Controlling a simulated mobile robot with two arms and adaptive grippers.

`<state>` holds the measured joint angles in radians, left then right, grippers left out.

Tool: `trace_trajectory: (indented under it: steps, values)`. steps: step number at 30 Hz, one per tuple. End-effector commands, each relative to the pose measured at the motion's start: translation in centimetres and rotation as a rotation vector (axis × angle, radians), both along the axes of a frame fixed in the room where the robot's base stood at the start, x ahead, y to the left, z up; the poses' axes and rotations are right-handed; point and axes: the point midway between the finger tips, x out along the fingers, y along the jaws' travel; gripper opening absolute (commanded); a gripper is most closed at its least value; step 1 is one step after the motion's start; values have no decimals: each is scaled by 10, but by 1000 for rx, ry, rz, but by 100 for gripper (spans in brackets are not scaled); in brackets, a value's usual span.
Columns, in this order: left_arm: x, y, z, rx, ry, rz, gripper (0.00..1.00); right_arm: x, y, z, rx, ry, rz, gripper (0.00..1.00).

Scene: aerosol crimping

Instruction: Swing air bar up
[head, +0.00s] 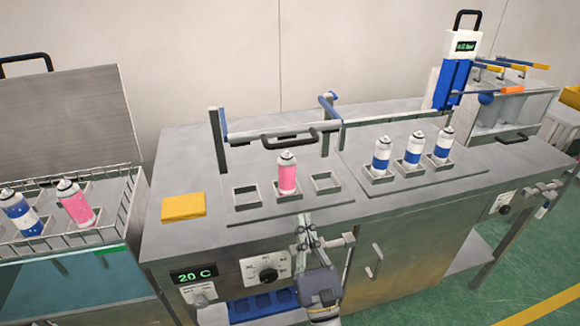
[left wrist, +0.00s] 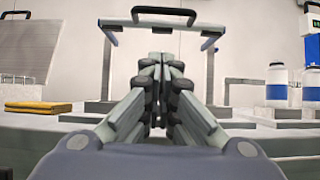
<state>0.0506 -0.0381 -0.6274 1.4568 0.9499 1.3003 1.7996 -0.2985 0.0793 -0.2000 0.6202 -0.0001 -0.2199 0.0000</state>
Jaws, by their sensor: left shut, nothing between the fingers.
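The air bar (head: 255,134) is a grey crossbar with a black handle (head: 289,138), on a frame at the back of the workbench. In the left wrist view the crossbar (left wrist: 205,29) and its black handle (left wrist: 164,13) are ahead of and above my gripper. My left gripper (head: 305,222) is shut and empty at the bench's front edge, apart from the bar. Its fingers (left wrist: 161,68) point toward the frame. A pink can (head: 287,175) stands upright in the middle holder, between gripper and bar; the fingers hide it in the wrist view. My right gripper is not in view.
Several blue-and-white cans (head: 414,150) stand in holders to the right. A wire basket (head: 70,240) with cans stands further left. A blue-and-white device (head: 455,80) rises at the back right.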

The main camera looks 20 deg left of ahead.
Motion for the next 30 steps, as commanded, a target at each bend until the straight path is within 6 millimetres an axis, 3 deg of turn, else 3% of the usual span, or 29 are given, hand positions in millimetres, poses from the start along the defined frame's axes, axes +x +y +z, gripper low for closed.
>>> trace_trajectory:
  steps: [15, 30]
  values:
    - [4, 5, 7, -14, -11, 4, 0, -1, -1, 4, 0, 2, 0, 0]
    - [71, 51, 65, -13, -12, 4, 0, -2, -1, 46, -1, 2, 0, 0]
